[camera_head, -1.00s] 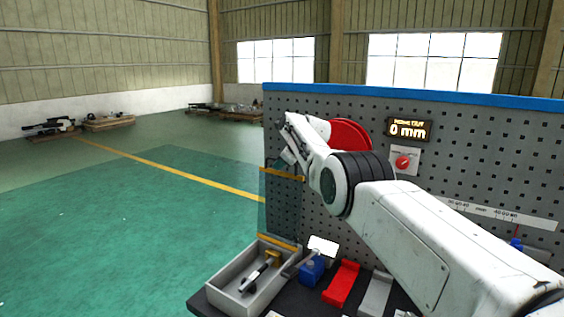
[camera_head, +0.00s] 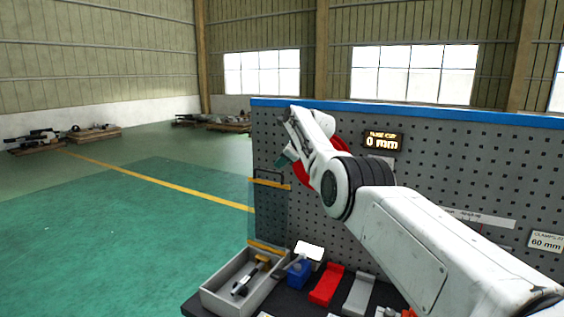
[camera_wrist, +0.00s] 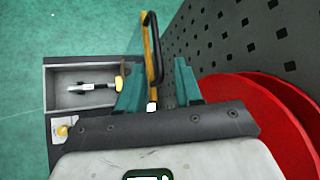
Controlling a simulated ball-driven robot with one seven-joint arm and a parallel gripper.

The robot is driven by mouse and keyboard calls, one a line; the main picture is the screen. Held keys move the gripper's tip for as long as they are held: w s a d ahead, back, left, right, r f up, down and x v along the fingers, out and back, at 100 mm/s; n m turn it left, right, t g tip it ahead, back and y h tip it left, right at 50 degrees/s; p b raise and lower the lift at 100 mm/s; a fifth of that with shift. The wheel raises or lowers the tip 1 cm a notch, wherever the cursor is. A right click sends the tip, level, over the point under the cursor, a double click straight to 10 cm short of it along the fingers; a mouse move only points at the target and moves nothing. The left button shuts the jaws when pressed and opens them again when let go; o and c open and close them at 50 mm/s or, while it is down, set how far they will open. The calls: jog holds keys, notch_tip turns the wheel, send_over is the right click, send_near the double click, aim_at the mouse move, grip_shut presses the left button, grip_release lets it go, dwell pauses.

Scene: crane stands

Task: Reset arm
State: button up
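My white arm reaches across the right half of the head view, with my gripper (camera_head: 284,160) raised in front of the pegboard's left end. In the wrist view my gripper (camera_wrist: 158,82) has two teal fingers set apart, with no held object visible between them. A black handle (camera_wrist: 153,48) and a yellow-edged panel (camera_wrist: 146,40) show beyond the gap; I cannot tell how near they are. In the head view the see-through panel (camera_head: 268,212) with yellow bars stands below my gripper.
A grey tray (camera_head: 214,299) holds a hammer-like tool (camera_head: 249,277). A blue block (camera_head: 299,272), a red holder (camera_head: 327,287) and a grey holder (camera_head: 359,295) stand on the dark bench. A red reel (camera_wrist: 268,112) is close on the right. The pegboard (camera_head: 455,175) display reads 0 mm. Green floor lies open left.

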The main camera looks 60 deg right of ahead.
dwell(0.4)
jog(key=a+f+n+g+y, duration=0.2)
jog(key=a+f+n, duration=1.1)
jog(key=a+f, duration=1.05)
jog(key=s+a+f+n+g, duration=0.1)
jog(key=s+a+f+n, duration=0.8)
jog(key=a, duration=0.4)
jog(key=s+a+f+n+g+y, duration=0.1)
jog(key=s+a+n, duration=0.5)
jog(key=s, duration=0.5)
jog(key=s+a+f+n, duration=0.1)
jog(key=s+a+n, duration=0.3)
jog(key=s+a, duration=0.55)
jog(key=s+d+f+g+b, duration=0.3)
jog(key=s+f+g+b, duration=0.1)
jog(key=s+f, duration=0.7)
jog(key=s+b, duration=0.1)
jog(key=s, duration=0.2)
jog(key=shift+d+g, duration=0.15)
jog(key=shift+g, duration=0.15)
